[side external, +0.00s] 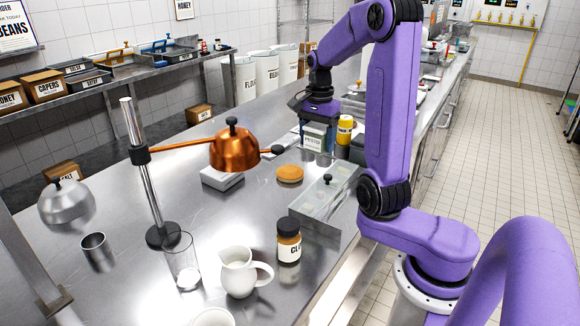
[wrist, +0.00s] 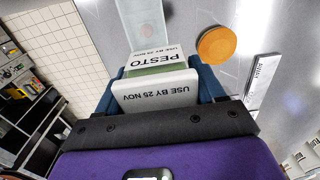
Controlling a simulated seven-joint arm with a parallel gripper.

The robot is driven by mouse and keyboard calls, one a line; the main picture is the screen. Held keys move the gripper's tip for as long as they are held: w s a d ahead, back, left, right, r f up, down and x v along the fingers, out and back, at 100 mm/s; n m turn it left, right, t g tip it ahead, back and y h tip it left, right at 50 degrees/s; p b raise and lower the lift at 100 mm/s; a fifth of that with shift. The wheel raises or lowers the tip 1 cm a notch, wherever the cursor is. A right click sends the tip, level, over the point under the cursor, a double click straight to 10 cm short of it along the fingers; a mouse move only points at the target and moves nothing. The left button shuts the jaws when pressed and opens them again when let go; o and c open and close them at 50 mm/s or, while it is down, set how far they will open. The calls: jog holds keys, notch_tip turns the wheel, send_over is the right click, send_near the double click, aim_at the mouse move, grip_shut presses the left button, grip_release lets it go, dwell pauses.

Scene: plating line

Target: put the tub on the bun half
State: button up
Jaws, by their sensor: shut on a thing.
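The tub (side external: 313,142) is a small pale container with a white label reading PESTO. In the wrist view the tub (wrist: 155,88) sits between the fingers, its white lid marked USE BY 25 NOV facing the camera. My gripper (side external: 318,128) is shut on it and holds it over the counter, behind the bun half in the side view. The bun half (side external: 290,174) is a round orange-brown disc lying flat on the steel counter. In the wrist view the bun half (wrist: 217,45) lies beyond the tub, to its right. Tub and bun half are apart.
A copper dome (side external: 235,148) hangs from a stand left of the bun half, above a white block (side external: 221,178). A lidded steel container (side external: 325,205) stands in front, near the counter edge. A yellow bottle (side external: 345,130) stands beside the tub. A jar (side external: 289,242) and white pitcher (side external: 240,272) are nearer.

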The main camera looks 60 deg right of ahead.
jog(key=w+d+f, duration=0.4)
jog(key=w, duration=0.4)
send_over(290, 169)
jog(key=s, duration=0.1)
jog(key=f, duration=0.4)
jog(key=shift+a+f, duration=0.15)
jog(key=shift+a, duration=0.1)
jog(key=shift+w+d+f, duration=0.25)
jog(key=shift+w+f, duration=0.3)
jog(key=shift+f, duration=1.7)
jog(key=shift+f, duration=0.15)
jog(key=o, duration=1.2)
notch_tip(290, 169, up, 12)
jog(key=shift+r, duration=0.15)
